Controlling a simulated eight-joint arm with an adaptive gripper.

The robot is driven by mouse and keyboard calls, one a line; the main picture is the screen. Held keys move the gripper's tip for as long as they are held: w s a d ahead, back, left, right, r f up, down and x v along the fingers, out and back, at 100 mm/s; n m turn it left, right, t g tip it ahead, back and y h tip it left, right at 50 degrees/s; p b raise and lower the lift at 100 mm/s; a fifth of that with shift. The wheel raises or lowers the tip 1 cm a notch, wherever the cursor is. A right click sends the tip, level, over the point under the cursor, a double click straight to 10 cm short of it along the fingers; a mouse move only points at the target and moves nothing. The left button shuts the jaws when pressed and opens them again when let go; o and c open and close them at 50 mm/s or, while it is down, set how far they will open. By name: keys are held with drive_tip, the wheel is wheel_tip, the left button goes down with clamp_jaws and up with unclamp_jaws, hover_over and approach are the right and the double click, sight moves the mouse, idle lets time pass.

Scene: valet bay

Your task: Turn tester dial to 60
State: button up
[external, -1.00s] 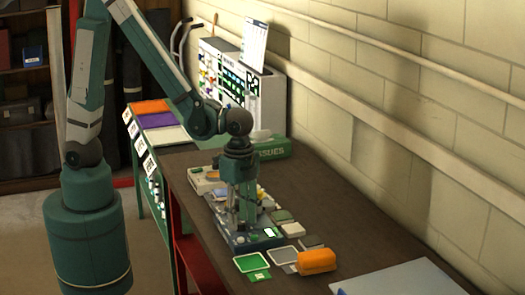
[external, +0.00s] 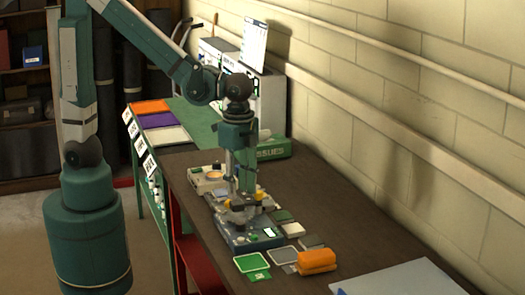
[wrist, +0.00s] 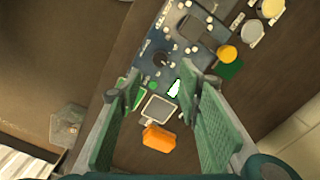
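The tester appears to be the blue-grey unit (external: 232,238) on the brown bench, with a small lit display (external: 270,232) at its near end. In the wrist view, the blue-grey board (wrist: 160,55) carries small white parts, and the lit display (wrist: 174,88) shows between my fingers. I cannot clearly pick out the dial or its setting. My gripper (external: 244,192) points down above the tester. In the wrist view, my gripper (wrist: 161,88) has its two green fingers spread apart with nothing held between them.
An orange block (external: 316,259) sits near the tester's near end, beside a green-framed card (external: 251,263) and a grey-framed card (external: 284,255). A pale sheet (external: 400,281) lies at front right. The block wall bounds the bench's right side.

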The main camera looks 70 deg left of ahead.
drive_tip(key=shift+r, duration=0.55)
idle(0.4)
drive_tip(key=s+a+r+n+t+b, duration=0.1)
drive_tip(key=a+n, duration=0.3)
drive_tip(key=a, duration=0.6)
drive_tip(key=s+a+r+n+t+b, duration=0.1)
drive_tip(key=a+r+n+t, duration=0.2)
drive_tip(key=a, duration=0.7)
drive_tip(key=s+a+r+n+t+b, duration=0.1)
drive_tip(key=a+n, duration=0.4)
drive_tip(key=a, duration=0.5)
drive_tip(key=shift+a+r+t, duration=0.2)
drive_tip(key=shift+r+t, duration=0.6)
drive_tip(key=shift+t, duration=0.3)
drive_tip(key=shift+s, duration=0.1)
idle(1.4)
